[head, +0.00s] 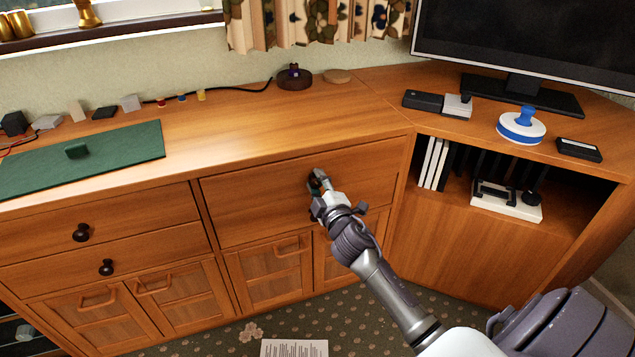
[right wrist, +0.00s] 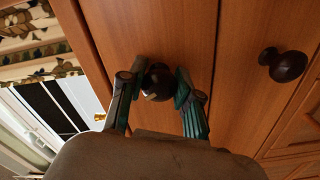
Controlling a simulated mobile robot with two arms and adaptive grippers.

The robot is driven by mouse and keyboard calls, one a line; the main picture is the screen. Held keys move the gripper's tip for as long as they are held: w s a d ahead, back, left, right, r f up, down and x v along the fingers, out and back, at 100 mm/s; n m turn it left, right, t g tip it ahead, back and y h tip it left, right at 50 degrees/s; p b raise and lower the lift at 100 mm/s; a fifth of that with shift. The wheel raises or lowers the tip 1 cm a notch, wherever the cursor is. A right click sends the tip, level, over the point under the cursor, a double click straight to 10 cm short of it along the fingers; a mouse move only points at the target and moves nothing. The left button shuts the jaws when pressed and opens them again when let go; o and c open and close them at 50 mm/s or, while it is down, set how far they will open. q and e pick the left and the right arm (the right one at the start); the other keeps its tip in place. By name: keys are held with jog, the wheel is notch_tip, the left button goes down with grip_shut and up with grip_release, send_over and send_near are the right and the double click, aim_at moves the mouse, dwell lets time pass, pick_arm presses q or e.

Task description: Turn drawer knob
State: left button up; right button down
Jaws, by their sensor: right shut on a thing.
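The wide drawer (head: 250,205) has a wood front in the middle of the cabinet, and it looks closed. My right gripper (head: 319,185) reaches its front from the lower right. In the right wrist view, the fingers of my right gripper (right wrist: 160,76) are shut on a dark round drawer knob (right wrist: 157,82), one finger on each side. In the head view the gripper mostly hides this knob. Another dark knob (right wrist: 285,65) shows to the right in the wrist view, clear of the fingers. My left gripper is not in view.
Two smaller drawers at left carry dark knobs (head: 81,232). The cabinet top holds a green board (head: 120,150), a dark round object (head: 295,80) and a blue-and-white round object (head: 521,126). A monitor (head: 540,40) stands at right. A printed sheet (head: 294,348) lies on the carpet.

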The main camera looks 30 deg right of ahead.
jog(key=shift+f, duration=0.1)
dwell(0.4)
jog(key=c, duration=0.8)
grip_release()
jog(key=shift+o, duration=0.2)
jog(key=v, duration=1.2)
